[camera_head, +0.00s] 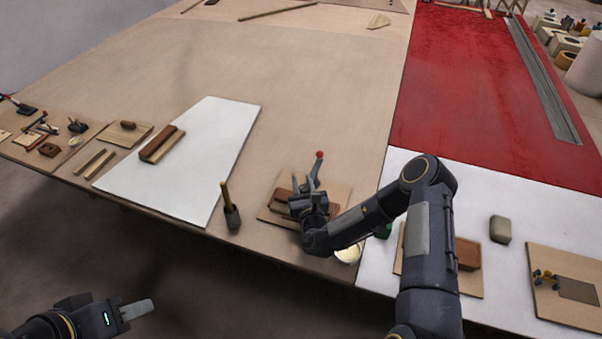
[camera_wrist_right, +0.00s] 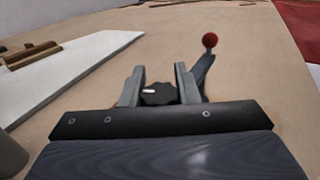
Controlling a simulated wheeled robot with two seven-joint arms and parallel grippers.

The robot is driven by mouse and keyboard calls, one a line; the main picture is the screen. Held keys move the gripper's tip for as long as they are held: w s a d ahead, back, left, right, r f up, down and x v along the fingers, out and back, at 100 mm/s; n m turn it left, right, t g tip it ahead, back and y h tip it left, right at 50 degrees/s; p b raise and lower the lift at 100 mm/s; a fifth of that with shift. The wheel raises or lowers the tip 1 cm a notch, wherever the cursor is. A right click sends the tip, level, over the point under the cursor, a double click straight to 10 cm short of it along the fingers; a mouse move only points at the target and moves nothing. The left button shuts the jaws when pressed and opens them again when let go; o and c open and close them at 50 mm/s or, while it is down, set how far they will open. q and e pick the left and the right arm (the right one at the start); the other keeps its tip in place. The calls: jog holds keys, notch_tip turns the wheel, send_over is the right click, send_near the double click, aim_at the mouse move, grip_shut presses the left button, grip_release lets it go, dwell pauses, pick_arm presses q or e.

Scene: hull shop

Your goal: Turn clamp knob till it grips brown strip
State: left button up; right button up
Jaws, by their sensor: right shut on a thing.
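My right gripper (camera_head: 308,197) reaches over a small wooden board (camera_head: 338,198) near the table's front edge. In the right wrist view its two fingers (camera_wrist_right: 159,88) stand on either side of a dark, lobed clamp knob (camera_wrist_right: 160,97) with a pale mark, and they are shut on it. A grey clamp lever with a red ball end (camera_head: 319,155) rises behind the gripper; the ball also shows in the wrist view (camera_wrist_right: 210,40). A brown strip (camera_head: 283,195) shows on the board left of the gripper. The clamp's jaw contact is hidden. My left gripper (camera_head: 140,309) is at lower left, away from the table.
A dark cup with a yellow handle (camera_head: 231,212) stands left of the board, and a pale round dish (camera_head: 348,252) lies close by my right arm. A white panel (camera_head: 205,150) holds brown blocks (camera_head: 161,144). The table behind the clamp is clear.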

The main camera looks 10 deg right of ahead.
jog(key=m+h+p, duration=0.2)
jog(key=h, duration=0.1)
jog(key=m+h+p, duration=0.1)
jog(key=p, duration=0.1)
jog(key=shift+d+r+g+h, duration=0.2)
jog(key=shift+r+g+h, duration=0.1)
jog(key=shift+g, duration=0.1)
jog(key=shift+s+d+f+m+g+h+p, duration=0.1)
jog(key=shift+m+g+h+p, duration=0.15)
jog(key=shift+m+h, duration=0.25)
jog(key=shift+d+f+m+g+h+p, duration=0.1)
jog(key=shift+m+g+h+p, duration=0.15)
jog(key=shift+h, duration=0.35)
pick_arm(q)
notch_tip(320, 180, up, 7)
pick_arm(e)
jog(key=shift+s+d+m+g+h, duration=0.1)
jog(key=shift+d+m+g+h, duration=0.05)
jog(key=shift+m+g+h, duration=0.75)
jog(key=shift+d+m+g+h, duration=0.1)
jog(key=shift+m+g+h, duration=0.45)
jog(key=shift+h, duration=0.55)
jog(key=shift+m, duration=0.3)
jog(key=o, duration=0.9)
jog(key=shift+o, duration=0.3)
pick_arm(q)
jog(key=shift+s+a, duration=0.1)
pick_arm(e)
jog(key=shift+s+f, duration=0.1)
